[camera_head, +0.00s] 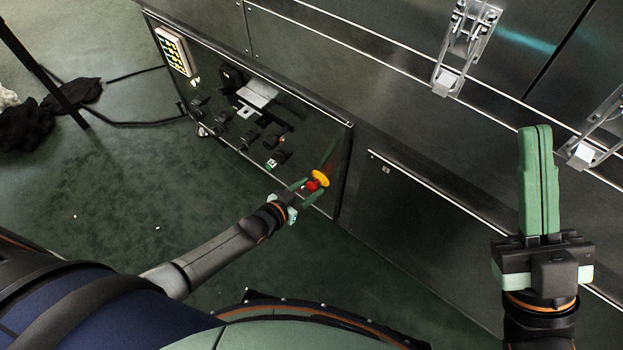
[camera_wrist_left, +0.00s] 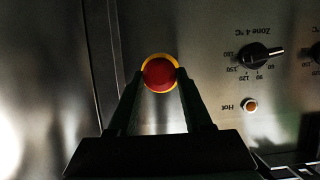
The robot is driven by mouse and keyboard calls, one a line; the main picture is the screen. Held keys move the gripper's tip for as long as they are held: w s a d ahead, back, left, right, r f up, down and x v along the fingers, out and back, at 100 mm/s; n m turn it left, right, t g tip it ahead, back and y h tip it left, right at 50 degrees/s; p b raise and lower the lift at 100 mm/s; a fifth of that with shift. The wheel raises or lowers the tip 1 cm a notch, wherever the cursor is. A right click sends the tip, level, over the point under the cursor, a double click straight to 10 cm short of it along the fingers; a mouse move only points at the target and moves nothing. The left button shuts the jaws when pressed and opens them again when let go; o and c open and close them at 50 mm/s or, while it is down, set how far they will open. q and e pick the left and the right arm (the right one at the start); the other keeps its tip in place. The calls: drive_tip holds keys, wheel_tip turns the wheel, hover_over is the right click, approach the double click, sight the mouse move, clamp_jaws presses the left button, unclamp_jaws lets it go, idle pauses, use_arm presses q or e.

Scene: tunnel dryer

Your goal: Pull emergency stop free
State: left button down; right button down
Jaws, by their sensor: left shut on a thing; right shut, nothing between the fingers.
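The emergency stop is a red mushroom button with a yellow collar on the dryer's control panel. In the head view the red button (camera_head: 312,186) shows at the panel's lower right end, with the yellow collar (camera_head: 320,178) behind it. In the left wrist view the button (camera_wrist_left: 158,74) faces me. My left gripper (camera_head: 305,186) is shut on the button, one finger on each side; it also shows in the left wrist view (camera_wrist_left: 158,84). The fingertips hide the button's side edges. My right gripper (camera_head: 537,130) is shut and empty, raised at the right, apart from the panel.
The control panel (camera_head: 300,125) carries several black knobs, including the Zone 4 knob (camera_wrist_left: 256,54), and an indicator marked Hot (camera_wrist_left: 250,104). Metal latches (camera_head: 466,45) are on the dryer wall near my right gripper. Green floor (camera_head: 120,200) is mostly clear at left.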

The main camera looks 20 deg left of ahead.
use_arm(q)
drive_tip(key=shift+s+a+f, duration=0.1)
drive_tip(key=shift+s, duration=0.15)
use_arm(e)
drive_tip(key=shift+s, duration=0.1)
use_arm(q)
drive_tip(key=c, duration=0.5)
unclamp_jaws()
drive_tip(key=shift+c, duration=0.2)
drive_tip(key=shift+o, duration=1.2)
drive_tip(key=shift+s+a+r+p, duration=0.1)
drive_tip(key=shift+s+r+p, duration=0.2)
drive_tip(key=shift+r+p, duration=0.05)
drive_tip(key=p+v, duration=0.5)
drive_tip(key=v, duration=0.6)
drive_tip(key=shift+s+a, duration=0.2)
drive_tip(key=shift+s, duration=0.1)
use_arm(e)
wheel_tip(320, 180, up, 7)
drive_tip(key=shift+s+d+f+t, duration=0.15)
drive_tip(key=shift+d+t, duration=0.15)
drive_tip(key=shift+d, duration=0.1)
use_arm(q)
drive_tip(key=shift+r, duration=0.1)
